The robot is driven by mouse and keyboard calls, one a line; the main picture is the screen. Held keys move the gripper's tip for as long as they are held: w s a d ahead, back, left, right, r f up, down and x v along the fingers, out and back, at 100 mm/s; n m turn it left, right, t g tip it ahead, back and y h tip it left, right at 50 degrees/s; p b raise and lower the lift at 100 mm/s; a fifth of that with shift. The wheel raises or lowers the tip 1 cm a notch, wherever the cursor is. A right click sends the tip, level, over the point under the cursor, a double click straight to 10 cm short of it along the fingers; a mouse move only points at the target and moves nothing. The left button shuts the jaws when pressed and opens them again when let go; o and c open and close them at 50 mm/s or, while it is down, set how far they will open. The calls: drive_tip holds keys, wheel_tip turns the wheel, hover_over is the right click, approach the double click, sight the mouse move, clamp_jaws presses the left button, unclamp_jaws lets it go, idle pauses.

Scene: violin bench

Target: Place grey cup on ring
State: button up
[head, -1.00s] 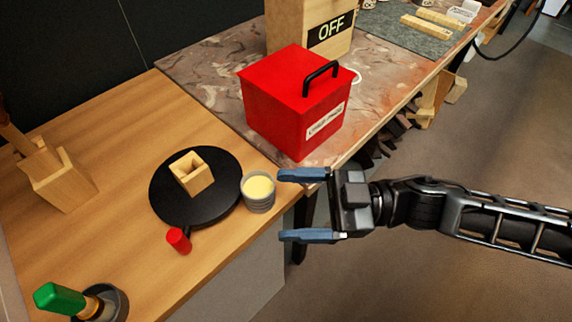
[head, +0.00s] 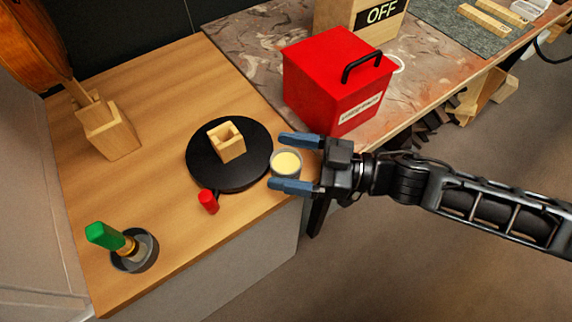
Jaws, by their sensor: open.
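The grey cup (head: 286,164), with a pale yellow inside or filling, stands upright on the wooden bench top, close to the right edge of a black round plate. My gripper (head: 277,162) is open and comes in from the right. Its two blue fingers lie on either side of the cup, one beyond it and one on the near side. I cannot tell whether either finger touches it. A thin white ring (head: 398,66) shows beside the red box on the mottled surface, partly hidden by the box.
The red box (head: 335,75) with a black handle stands just beyond my gripper. The black plate (head: 200,170) carries a hollow wooden block (head: 226,142); a red cylinder (head: 208,202) lies at its front. A green-topped tool (head: 108,237) stands in a dark cup at front left.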

drive_tip(key=shift+w+a, duration=0.25)
drive_tip(key=shift+a, duration=0.95)
drive_tip(key=shift+c, duration=0.4)
drive_tip(key=shift+f, duration=0.1)
drive_tip(key=c, duration=1.2)
